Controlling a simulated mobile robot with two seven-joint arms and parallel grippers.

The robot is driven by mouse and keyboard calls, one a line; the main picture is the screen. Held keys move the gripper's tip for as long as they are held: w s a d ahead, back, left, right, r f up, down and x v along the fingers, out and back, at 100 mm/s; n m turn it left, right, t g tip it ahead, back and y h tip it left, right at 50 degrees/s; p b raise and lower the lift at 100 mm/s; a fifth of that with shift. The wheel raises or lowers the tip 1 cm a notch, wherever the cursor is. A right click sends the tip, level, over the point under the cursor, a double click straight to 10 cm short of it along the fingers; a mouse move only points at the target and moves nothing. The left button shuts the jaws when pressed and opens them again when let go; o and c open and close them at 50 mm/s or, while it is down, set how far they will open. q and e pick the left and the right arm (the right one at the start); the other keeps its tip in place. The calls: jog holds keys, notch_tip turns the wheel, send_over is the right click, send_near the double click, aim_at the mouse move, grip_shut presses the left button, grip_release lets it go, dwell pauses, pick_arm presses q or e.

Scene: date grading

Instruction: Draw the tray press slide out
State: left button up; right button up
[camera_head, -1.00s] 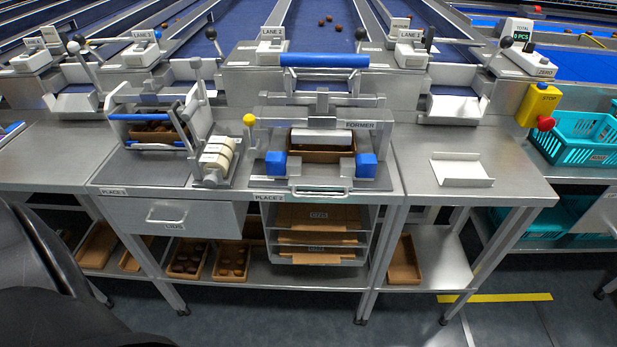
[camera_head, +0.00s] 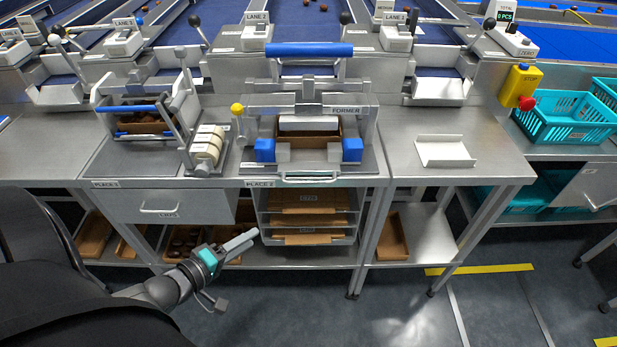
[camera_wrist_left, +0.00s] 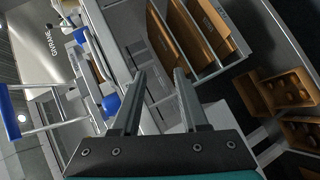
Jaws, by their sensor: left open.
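The tray press (camera_head: 306,98), labelled FORMER, stands on the metal bench at PLACE 2, with a blue top bar and a brown tray (camera_head: 325,134) inside. Its slide has a bar handle (camera_head: 308,178) at the bench's front edge, between two blue blocks. My left gripper (camera_head: 252,236) is in front of the bench, below and left of that handle, apart from it. In the left wrist view my left gripper (camera_wrist_left: 158,75) has its two fingers apart with nothing held between them. The press's blue parts (camera_wrist_left: 108,103) show to the left there. My right gripper is not in view.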

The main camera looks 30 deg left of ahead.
aim_at(309, 181)
pick_arm(q)
notch_tip(309, 181, up, 10)
jog(key=w+d+n+t+h, duration=0.2)
jog(key=w+d+n, duration=0.1)
jog(key=b+x, duration=0.3)
jog(key=x, duration=1.1)
jog(key=shift+w+d, duration=0.2)
jog(key=shift+w, duration=0.1)
grip_shut()
dwell(0.7)
